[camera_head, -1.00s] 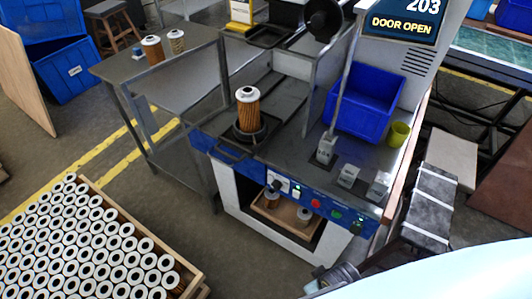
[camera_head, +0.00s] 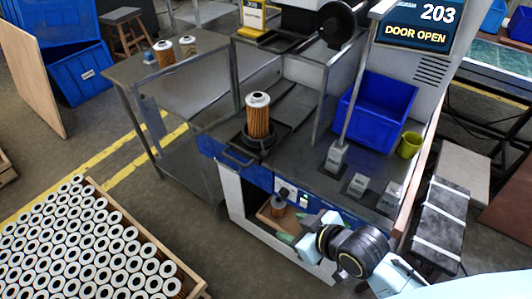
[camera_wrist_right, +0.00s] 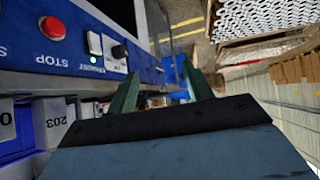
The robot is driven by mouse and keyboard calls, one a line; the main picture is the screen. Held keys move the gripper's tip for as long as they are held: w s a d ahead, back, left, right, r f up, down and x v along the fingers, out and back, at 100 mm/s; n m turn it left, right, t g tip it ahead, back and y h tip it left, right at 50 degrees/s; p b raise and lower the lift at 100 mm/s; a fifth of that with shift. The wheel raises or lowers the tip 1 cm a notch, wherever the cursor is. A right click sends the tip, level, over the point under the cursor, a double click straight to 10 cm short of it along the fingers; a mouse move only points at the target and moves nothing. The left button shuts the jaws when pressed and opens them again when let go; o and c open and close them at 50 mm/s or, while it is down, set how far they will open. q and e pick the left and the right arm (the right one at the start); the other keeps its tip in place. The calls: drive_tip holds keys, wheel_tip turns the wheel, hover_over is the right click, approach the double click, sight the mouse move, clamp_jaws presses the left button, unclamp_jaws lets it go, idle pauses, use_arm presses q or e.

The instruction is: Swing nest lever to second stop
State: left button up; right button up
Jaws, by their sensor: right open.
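A filter cartridge (camera_head: 257,115) with pleated orange sides and a pale top stands upright in a black nest (camera_head: 254,141) on the machine's table. On the blue front panel a small dark knob or lever on a white plate (camera_head: 283,191) is visible. The right wrist view shows it as a black knob (camera_wrist_right: 119,51) beside a green light. I cannot tell its stop position. My right gripper (camera_head: 294,219) is open and empty in front of the panel; its fingers (camera_wrist_right: 160,88) also show in the wrist view.
A red STOP button (camera_wrist_right: 52,28) is on the same panel. A blue bin (camera_head: 374,115) and a yellow-green cup (camera_head: 409,145) stand on the table. A crate of cartridges (camera_head: 137,226) is at lower left.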

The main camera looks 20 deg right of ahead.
drive_tip(key=w+r+n+t+y, duration=0.1)
drive_tip(key=w+n+t+y, duration=0.15)
drive_tip(key=w, duration=0.25)
drive_tip(key=t+y, duration=0.2)
drive_tip(key=t, duration=0.3)
approach(266, 153)
drive_tip(key=shift+m+h, duration=0.25)
drive_tip(key=x, duration=0.3)
drive_tip(key=b+x, duration=0.1)
drive_tip(key=x, duration=0.5)
drive_tip(key=shift+w+f+b, duration=0.3)
drive_tip(key=shift+w+f, duration=0.05)
drive_tip(key=shift+w, duration=0.1)
drive_tip(key=shift+w+a, duration=0.25)
drive_tip(key=shift+w, duration=0.1)
drive_tip(key=c, duration=1)
use_arm(q)
drive_tip(key=shift+a+f, duration=0.35)
drive_tip(key=shift+f, duration=0.45)
use_arm(e)
clamp_jaws()
